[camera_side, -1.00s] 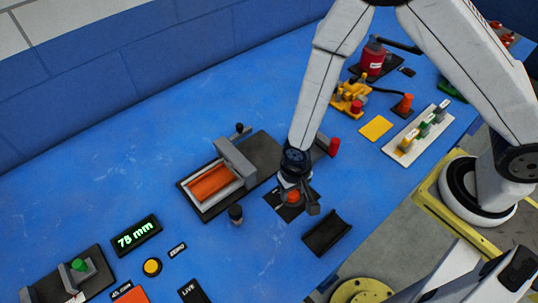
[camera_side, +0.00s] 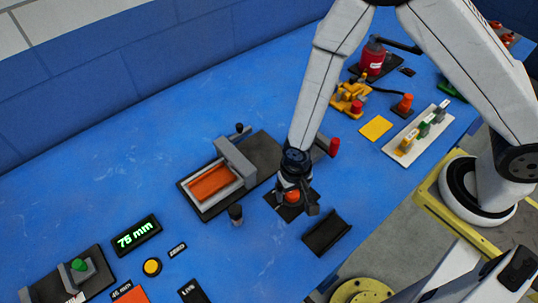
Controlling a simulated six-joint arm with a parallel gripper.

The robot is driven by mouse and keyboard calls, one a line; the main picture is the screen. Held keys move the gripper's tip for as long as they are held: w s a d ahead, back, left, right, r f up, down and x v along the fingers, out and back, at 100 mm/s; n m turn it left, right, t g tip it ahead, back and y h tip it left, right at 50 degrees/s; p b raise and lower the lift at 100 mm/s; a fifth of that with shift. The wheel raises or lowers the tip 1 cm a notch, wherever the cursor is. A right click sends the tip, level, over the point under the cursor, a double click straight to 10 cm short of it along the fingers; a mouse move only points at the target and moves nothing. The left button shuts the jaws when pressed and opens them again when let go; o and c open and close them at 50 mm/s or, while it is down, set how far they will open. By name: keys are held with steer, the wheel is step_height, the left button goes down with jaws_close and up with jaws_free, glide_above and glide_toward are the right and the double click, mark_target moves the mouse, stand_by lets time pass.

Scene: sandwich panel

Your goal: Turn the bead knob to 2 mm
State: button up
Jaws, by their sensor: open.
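An orange-red knob (camera_side: 291,196) stands on a small black plate (camera_side: 282,208) near the middle of the table. I take it to be the bead knob; its dial marks are too small to read. My gripper (camera_side: 296,198) points down over it, with its jaws open and a finger showing at the knob's right. The fingers and wrist hide part of the knob, and I cannot tell whether they touch it.
A grey-framed device (camera_side: 238,165) with an orange slab stands just left of my gripper. A short dark post (camera_side: 236,213) and a black cradle (camera_side: 327,233) are close by. A display (camera_side: 137,235) reads 75 mm. Open blue table lies at the upper left.

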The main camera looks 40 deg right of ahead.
mark_target(293, 192)
steer(key=shift+r, duration=0.1)
steer(key=shift+r, duration=3.8)
steer(key=d+r+n+t, duration=0.2)
steer(key=d+r+n, duration=0.1)
steer(key=d+r, duration=0.9)
steer(key=s+d, duration=0.1)
steer(key=d, duration=0.3)
steer(key=shift+r+t, duration=0.15)
steer(key=shift+t, duration=0.15)
steer(key=shift+w, duration=0.1)
